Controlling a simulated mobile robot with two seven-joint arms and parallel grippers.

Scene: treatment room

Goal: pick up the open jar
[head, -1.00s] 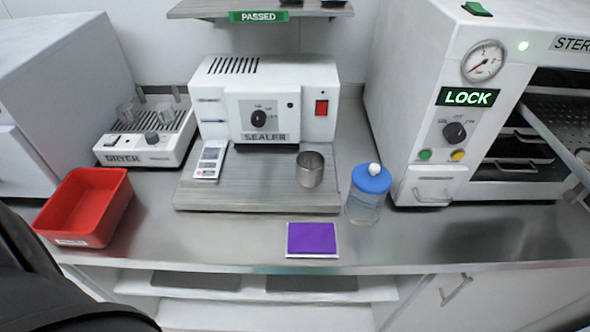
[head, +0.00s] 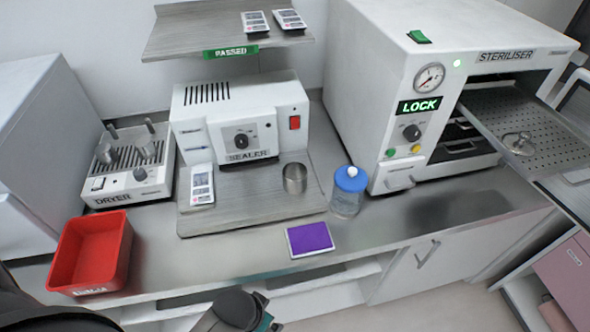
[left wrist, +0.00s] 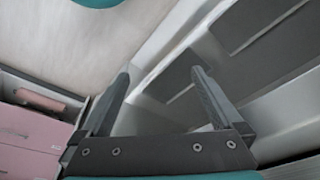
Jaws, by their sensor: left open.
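Neither jar shows in that view. My right gripper is not in view.
A purple pad (head: 310,239) lies at the counter's front edge. A red bin (head: 91,253) and dryer (head: 130,170) are at left, the steriliser (head: 400,90) with its tray (head: 535,125) out at right. A pink-drawered cart (head: 560,275) stands far right; bare counter (head: 430,215) lies before the steriliser.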

